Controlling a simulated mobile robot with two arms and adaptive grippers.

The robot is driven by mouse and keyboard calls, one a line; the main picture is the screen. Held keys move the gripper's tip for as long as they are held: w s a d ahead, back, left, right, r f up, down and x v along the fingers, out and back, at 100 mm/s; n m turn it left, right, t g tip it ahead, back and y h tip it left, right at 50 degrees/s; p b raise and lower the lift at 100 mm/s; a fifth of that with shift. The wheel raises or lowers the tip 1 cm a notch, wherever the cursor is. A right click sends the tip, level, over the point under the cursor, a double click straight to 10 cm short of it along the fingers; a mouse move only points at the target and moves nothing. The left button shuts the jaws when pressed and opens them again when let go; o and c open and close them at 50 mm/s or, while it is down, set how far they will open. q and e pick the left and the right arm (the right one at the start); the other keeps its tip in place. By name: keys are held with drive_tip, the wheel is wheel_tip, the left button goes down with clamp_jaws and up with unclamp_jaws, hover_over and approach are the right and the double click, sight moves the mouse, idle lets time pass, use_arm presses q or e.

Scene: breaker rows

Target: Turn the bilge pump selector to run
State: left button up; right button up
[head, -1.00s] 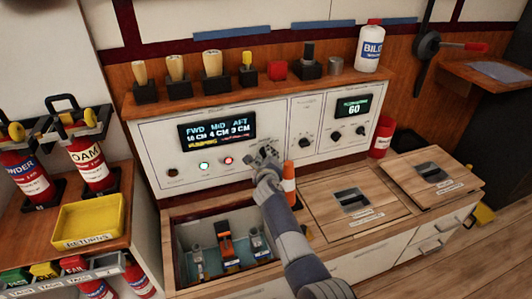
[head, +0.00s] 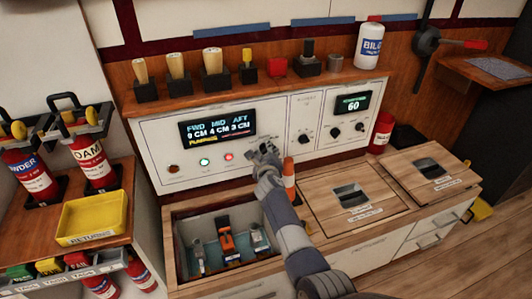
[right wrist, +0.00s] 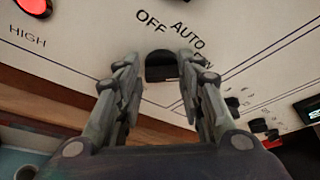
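The bilge pump selector (right wrist: 161,66) is a dark knob on the white panel (right wrist: 75,38), with OFF and AUTO printed around it and a third label partly covered by a finger. My right gripper (right wrist: 160,68) is open, with one finger on each side of the knob; I cannot tell whether they touch it. I cannot make out where the knob points. In the head view, my right gripper (head: 264,152) is against the panel and hides the selector. The display (head: 217,129) shows FWD 9, MID 4, AFT 3 CM and a yellow line, seemingly PUMPING. My left gripper is not in view.
Other black knobs (head: 307,133) sit on the panel to the right. An open bin (head: 185,222) with tools is below, beside closed wooden hatches (head: 313,197). A red indicator (right wrist: 33,7) is near HIGH.

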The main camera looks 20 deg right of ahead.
drive_tip(key=shift+o, duration=0.5)
drive_tip(key=v, duration=1.2)
idle(0.3)
